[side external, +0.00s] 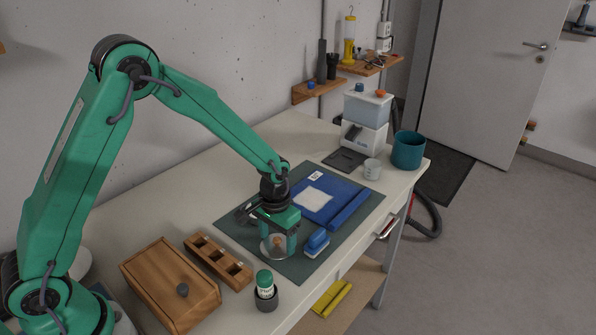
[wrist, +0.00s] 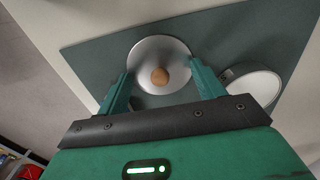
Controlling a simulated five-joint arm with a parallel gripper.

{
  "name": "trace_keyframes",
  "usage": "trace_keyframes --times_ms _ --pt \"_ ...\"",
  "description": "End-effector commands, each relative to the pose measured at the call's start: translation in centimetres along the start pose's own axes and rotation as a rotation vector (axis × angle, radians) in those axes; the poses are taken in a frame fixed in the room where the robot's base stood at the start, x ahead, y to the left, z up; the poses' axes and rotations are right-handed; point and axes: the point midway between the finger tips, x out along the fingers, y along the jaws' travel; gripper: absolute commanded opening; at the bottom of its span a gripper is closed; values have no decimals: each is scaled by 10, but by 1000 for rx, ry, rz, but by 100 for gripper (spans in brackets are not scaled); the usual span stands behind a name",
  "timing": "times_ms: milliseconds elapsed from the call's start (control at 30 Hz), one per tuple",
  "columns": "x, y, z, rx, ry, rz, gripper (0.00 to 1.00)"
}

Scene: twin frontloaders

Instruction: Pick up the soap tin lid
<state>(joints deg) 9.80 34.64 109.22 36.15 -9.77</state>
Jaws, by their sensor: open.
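The soap tin lid (wrist: 143,57) is a round silvery disc with a small wooden knob (wrist: 160,76) at its middle. It lies on the dark green mat, and it also shows under my gripper in the side external view (side external: 270,254). My gripper (wrist: 159,84) is open. In the wrist view its two fingers stand on either side of the lid's near part, with the knob between them and slightly beyond. I cannot tell whether the fingers touch the lid. A round, pale-topped tin (wrist: 259,86) stands beside the right finger, partly hidden by it.
The mat (side external: 349,220) also holds a blue folder (side external: 317,212) and a blue brush (side external: 317,240). A wooden box (side external: 165,275), a wooden block with holes (side external: 215,258) and a green-capped container (side external: 265,285) stand near the front left. A mug (side external: 372,168) and teal pot (side external: 408,152) stand farther right.

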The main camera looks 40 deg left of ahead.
Motion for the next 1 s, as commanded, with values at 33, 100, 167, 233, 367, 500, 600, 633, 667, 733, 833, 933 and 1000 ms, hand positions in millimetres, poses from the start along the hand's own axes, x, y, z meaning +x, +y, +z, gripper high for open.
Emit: trace_keyframes --times_ms 33,100,167,233,367,500,600,633,667,733,833,933,1000 --pt "0 0 0 0 0 0 68" --pt "0 0 0 0 0 0 68" --pt "0 0 0 0 0 0 68" --pt "0 0 0 0 0 0 68" --pt "0 0 0 0 0 0 68" --pt "0 0 0 0 0 0 56" --pt "0 0 0 0 0 0 37" --pt "0 0 0 0 0 0 31" --pt "0 0 0 0 0 0 25" --pt "0 0 0 0 -1 0 11" --pt "1 0 1 0 -2 0 0" --pt "1 0 1 0 -3 -1 0" --pt "1 0 1 0 -4 -1 0"
